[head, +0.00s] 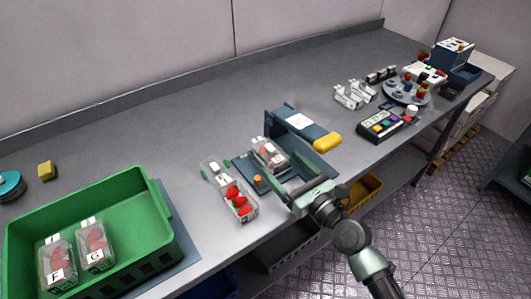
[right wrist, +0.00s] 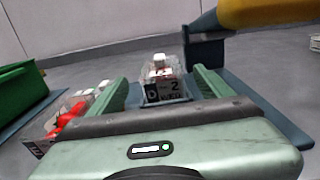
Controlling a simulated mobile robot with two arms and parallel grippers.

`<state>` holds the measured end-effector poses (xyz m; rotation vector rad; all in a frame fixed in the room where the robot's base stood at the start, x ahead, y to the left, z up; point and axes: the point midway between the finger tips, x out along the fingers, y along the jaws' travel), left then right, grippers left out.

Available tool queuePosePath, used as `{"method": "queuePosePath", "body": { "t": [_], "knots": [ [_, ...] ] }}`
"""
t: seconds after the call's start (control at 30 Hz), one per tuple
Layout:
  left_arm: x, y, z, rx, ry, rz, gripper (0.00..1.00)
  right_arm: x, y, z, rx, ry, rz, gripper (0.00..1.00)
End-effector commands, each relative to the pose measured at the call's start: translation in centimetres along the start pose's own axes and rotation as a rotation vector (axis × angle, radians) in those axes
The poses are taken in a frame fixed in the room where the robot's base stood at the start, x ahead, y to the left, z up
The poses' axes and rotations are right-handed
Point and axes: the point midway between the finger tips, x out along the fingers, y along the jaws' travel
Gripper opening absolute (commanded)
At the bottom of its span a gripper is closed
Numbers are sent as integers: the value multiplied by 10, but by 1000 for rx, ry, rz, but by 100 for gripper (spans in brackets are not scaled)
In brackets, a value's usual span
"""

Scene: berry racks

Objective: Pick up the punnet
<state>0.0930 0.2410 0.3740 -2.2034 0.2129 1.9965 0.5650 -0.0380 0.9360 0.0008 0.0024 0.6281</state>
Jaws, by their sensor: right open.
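A clear punnet (head: 268,152) with a printed label sits on the blue stand of a machine (head: 318,160) at the middle of the bench. In the right wrist view the punnet (right wrist: 163,88) shows dark print and lies ahead, between the two green fingers. My right gripper (right wrist: 160,78) is open and empty, with a finger on either side of the punnet's line. In the head view the right gripper (head: 276,172) reaches in from the front right, low by the stand. Whether the fingers touch the punnet cannot be told. My left gripper is out of view.
An open punnet with strawberries (head: 240,203) lies just left of the stand. A green crate (head: 151,215) holding punnets marked F and G stands at the left. A yellow part (head: 327,142) of the machine overhangs on the right. A keypad (head: 385,126) stands further right.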

Motion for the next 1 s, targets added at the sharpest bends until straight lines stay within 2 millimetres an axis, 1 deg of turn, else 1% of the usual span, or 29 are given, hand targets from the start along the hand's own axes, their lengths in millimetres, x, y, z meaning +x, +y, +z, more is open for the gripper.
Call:
{"method": "queuePosePath", "body": {
  "t": [0.03,0.23,0.4,0.5,0.6,0.77,0.8,0.87,0.9,0.97,1.0],
  "knots": [
    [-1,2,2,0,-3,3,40,7,0,2,0,-2,0,80],
    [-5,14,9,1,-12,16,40,30,-1,4,-3,-2,1,80],
    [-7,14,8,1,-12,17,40,56,-2,5,-2,-1,1,80],
    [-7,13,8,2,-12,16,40,66,-2,4,-1,-1,0,80],
    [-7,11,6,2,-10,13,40,70,-2,4,-2,-1,-1,80],
    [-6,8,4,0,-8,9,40,70,-2,4,-2,-1,-1,80],
    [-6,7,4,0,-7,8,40,70,-2,4,-2,-1,-1,74],
    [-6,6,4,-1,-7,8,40,70,-2,4,-2,0,-1,58],
    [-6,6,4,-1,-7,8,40,70,-2,4,-2,0,-1,47],
    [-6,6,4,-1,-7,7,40,70,-2,4,-2,0,-1,30],
    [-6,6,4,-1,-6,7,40,70,-2,4,-2,0,-1,19]
  ]
}}
